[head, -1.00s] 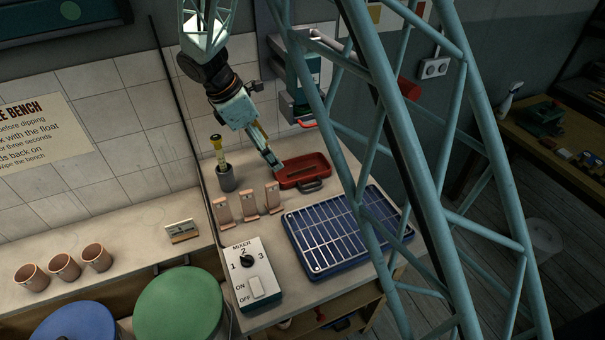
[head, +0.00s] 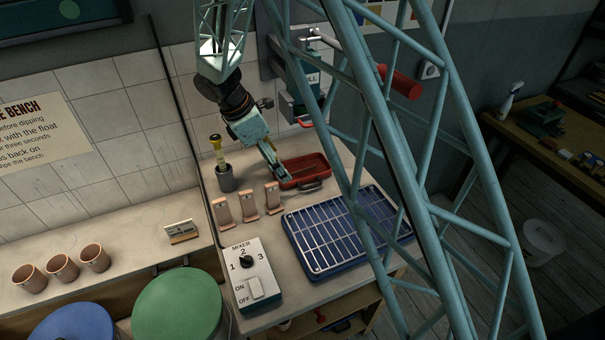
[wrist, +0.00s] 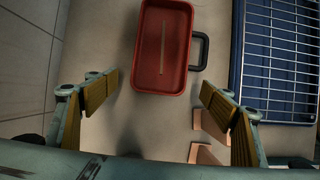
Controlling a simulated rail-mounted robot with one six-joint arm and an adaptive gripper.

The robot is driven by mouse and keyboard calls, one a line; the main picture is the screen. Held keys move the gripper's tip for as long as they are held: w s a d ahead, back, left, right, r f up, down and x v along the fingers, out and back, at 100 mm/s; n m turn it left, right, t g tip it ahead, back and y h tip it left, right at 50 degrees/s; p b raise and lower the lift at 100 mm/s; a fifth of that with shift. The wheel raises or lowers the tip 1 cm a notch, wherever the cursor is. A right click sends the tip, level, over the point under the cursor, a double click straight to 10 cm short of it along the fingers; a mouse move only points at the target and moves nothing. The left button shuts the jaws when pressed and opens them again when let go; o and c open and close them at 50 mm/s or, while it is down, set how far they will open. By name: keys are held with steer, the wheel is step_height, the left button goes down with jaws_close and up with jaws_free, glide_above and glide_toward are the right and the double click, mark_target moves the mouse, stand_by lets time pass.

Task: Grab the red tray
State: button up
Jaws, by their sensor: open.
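The red tray (head: 318,165) lies on the bench near the wall, a shallow rectangle with a dark handle (head: 311,187) on its near side. It also shows in the wrist view (wrist: 163,48), with its handle (wrist: 201,52) on the right. My gripper (head: 277,171) is at the tray's left end in the head view. In the wrist view my gripper (wrist: 160,95) is open and empty, its padded fingers spread on either side, with the tray lying ahead of and between them. Whether a finger touches the tray I cannot tell.
A blue tray with a metal grid (head: 345,228) lies in front of the red tray. Several pinkish upright pieces (head: 248,205) stand to its left. A dark pot with a yellow-topped tool (head: 226,180) and a mixer switch box (head: 252,272) are on the bench. Bare bench surrounds the tray's left end.

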steer(key=shift+b+x, duration=0.45)
steer(key=shift+x, duration=2.15)
steer(key=shift+w, duration=0.1)
steer(key=shift+c, duration=0.4)
steer(key=c, duration=0.9)
steer(key=shift+c, duration=0.2)
steer(key=shift+r, duration=0.1)
steer(key=shift+r, duration=0.3)
step_height(320, 180, up, 11)
steer(key=p, duration=0.2)
steer(key=s+d, duration=0.3)
steer(key=s, duration=0.6)
steer(key=s+d, duration=0.4)
steer(key=s, duration=0.5)
steer(key=shift+s+d, duration=0.15)
steer(key=shift+s, duration=0.2)
steer(key=shift+f, duration=0.15)
